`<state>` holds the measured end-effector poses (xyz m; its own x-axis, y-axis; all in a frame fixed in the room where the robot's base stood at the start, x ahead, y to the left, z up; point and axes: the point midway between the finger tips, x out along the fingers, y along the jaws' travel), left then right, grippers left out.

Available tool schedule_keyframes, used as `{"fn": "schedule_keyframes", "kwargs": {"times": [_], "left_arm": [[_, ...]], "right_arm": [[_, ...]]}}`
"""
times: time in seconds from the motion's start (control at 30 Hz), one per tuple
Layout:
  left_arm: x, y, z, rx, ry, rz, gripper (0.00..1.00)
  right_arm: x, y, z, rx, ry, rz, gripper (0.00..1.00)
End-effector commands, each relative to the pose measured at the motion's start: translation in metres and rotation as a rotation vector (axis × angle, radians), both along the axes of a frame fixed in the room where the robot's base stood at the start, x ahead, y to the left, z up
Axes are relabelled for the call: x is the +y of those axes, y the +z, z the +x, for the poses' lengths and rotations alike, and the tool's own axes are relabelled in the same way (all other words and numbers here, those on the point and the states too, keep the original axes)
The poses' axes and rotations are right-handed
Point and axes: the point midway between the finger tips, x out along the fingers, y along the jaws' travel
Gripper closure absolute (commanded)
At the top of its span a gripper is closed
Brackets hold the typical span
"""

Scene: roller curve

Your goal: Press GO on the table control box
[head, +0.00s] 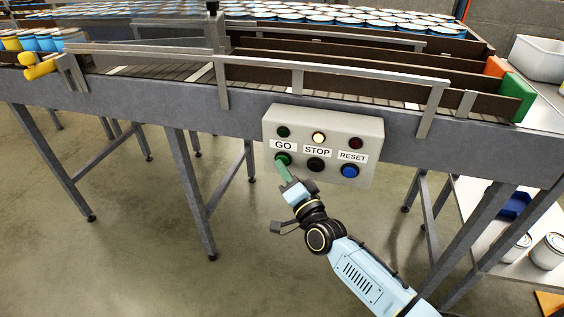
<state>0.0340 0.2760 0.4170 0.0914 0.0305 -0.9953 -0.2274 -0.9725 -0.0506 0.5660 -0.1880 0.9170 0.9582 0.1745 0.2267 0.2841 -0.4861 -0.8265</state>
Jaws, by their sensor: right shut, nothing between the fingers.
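The control box (325,118) is a light grey panel on the front of the conveyor frame. It has three labels, GO, STOP and RESET, with a lamp above and a button below each. The green GO button (282,158) is at the lower left, partly hidden by my fingertips. The black STOP button (316,165) and the blue RESET button (349,171) are clear. The lamp above STOP (319,138) glows pale yellow; the green and red lamps look dark. My right gripper (284,170) is shut and empty, its tips at the GO button; contact cannot be told. My left gripper is not in view.
The conveyor (180,68) with metal guard rails (330,72) runs above the box. Table legs (190,190) stand left of my arm. A lower shelf (480,205) with white cans (548,251) is at right.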

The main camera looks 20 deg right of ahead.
Motion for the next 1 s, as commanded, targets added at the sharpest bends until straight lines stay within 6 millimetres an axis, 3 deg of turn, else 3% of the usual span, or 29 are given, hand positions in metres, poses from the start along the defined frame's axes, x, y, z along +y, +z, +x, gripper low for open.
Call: {"fn": "schedule_keyframes", "kwargs": {"times": [0.57, 1.0], "left_arm": [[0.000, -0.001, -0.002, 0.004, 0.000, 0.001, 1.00], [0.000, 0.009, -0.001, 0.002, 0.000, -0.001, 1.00]], "right_arm": [[-0.002, 0.000, 0.002, 0.000, -0.001, 0.000, 1.00], [0.007, 0.001, -0.012, -0.001, -0.001, -0.001, 1.00]]}}
